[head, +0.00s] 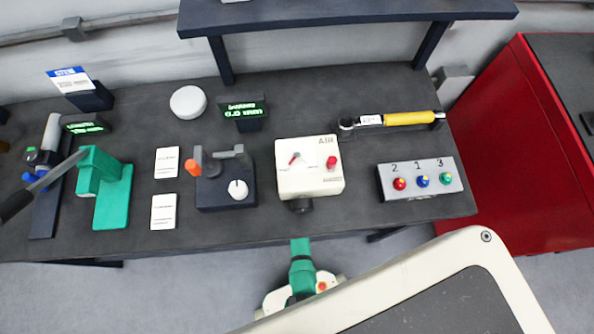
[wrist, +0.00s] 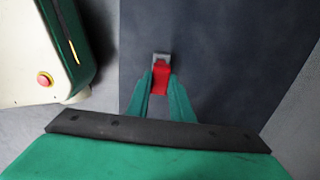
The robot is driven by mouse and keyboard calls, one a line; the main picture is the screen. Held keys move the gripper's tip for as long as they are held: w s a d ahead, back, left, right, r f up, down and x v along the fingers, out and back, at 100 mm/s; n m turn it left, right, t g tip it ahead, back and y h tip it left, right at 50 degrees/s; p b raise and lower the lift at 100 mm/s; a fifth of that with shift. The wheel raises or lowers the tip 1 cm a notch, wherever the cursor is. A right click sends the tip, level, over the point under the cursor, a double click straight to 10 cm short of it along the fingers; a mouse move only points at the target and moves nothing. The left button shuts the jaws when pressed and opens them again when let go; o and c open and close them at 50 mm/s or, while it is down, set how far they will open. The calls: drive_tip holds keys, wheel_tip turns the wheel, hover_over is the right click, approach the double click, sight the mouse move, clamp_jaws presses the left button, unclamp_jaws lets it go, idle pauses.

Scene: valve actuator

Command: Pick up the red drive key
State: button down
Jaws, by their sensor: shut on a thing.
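The red drive key (wrist: 162,88) shows in the wrist view, held between the two green fingers. A small grey end of it stands out past the fingertips. My gripper (wrist: 161,77) is shut on the key from both sides. A dark flat surface (wrist: 225,55) lies beyond the key; I cannot tell the gap between them. In the head view the fingertips and the key do not show.
The dark workbench (head: 250,240) carries a cream AIR box (head: 318,187), a grey box with red, blue and green buttons (head: 421,180), a dark valve unit (head: 225,197) and a green lever device (head: 115,195). A red cabinet (head: 500,150) stands at the right.

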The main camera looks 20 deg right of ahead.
drive_tip(key=s+a+r, duration=0.3)
drive_tip(key=s+r, duration=0.7)
drive_tip(key=s, duration=0.3)
drive_tip(key=shift+s+a+r, duration=0.25)
drive_tip(key=shift+s+a, duration=0.05)
